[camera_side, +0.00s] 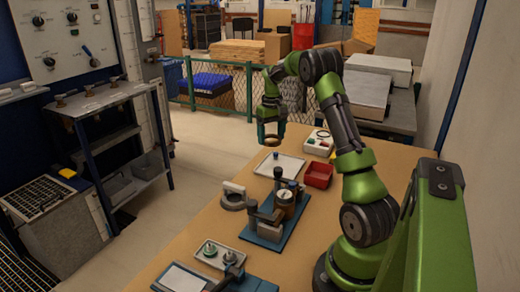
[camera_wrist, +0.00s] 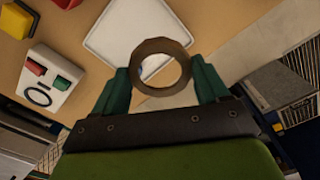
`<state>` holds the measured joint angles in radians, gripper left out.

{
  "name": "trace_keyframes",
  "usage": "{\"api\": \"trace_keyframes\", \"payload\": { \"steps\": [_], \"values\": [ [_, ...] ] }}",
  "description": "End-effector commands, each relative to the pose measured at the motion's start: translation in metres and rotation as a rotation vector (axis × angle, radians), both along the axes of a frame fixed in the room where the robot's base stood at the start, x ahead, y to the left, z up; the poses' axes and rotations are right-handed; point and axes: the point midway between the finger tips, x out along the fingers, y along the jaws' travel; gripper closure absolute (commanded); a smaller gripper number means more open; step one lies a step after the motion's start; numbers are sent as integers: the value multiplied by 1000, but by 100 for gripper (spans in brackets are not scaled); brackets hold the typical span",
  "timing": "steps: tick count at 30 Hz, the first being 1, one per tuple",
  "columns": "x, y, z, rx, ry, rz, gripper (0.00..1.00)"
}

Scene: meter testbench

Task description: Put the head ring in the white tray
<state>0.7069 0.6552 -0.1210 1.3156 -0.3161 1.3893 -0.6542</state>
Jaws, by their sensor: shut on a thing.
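The head ring (camera_wrist: 160,45) is a brown ring held between my gripper's two green fingers in the wrist view. My gripper (camera_wrist: 161,85) is shut on it, with a finger on either side. In the side view my gripper (camera_side: 271,137) is raised over the far part of the wooden table, with the ring (camera_side: 270,141) at its tips. The white tray (camera_side: 270,165) lies flat on the table, nearer the side camera than the gripper. In the wrist view the tray (camera_wrist: 112,38) shows behind the ring, partly hidden by it and a finger.
A red bin (camera_side: 318,175) and a white box with red and green buttons (camera_side: 318,144) stand right of the tray. A blue-based fixture (camera_side: 270,236) with a meter stands in front of it. A grey-white ring-shaped part (camera_side: 233,197) lies left of the fixture.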

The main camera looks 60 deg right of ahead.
Motion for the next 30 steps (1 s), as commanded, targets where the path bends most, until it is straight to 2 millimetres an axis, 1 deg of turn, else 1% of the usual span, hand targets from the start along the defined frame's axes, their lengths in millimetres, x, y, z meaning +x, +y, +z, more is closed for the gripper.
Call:
{"api": "trace_keyframes", "payload": {
  "steps": [3, 5, 12, 17, 21, 24, 30],
  "values": [
    [6, -2, 4, 1, -1, 27, 58],
    [7, -2, -1, 2, 1, 40, 58],
    [6, 0, -45, 4, 2, 50, 58],
    [7, -1, -60, 2, 0, 50, 58],
    [6, 0, -80, 4, 2, 49, 58],
    [6, -1, -91, 3, 1, 49, 58],
    [7, -1, -94, 0, -1, 49, 58]
  ]
}}
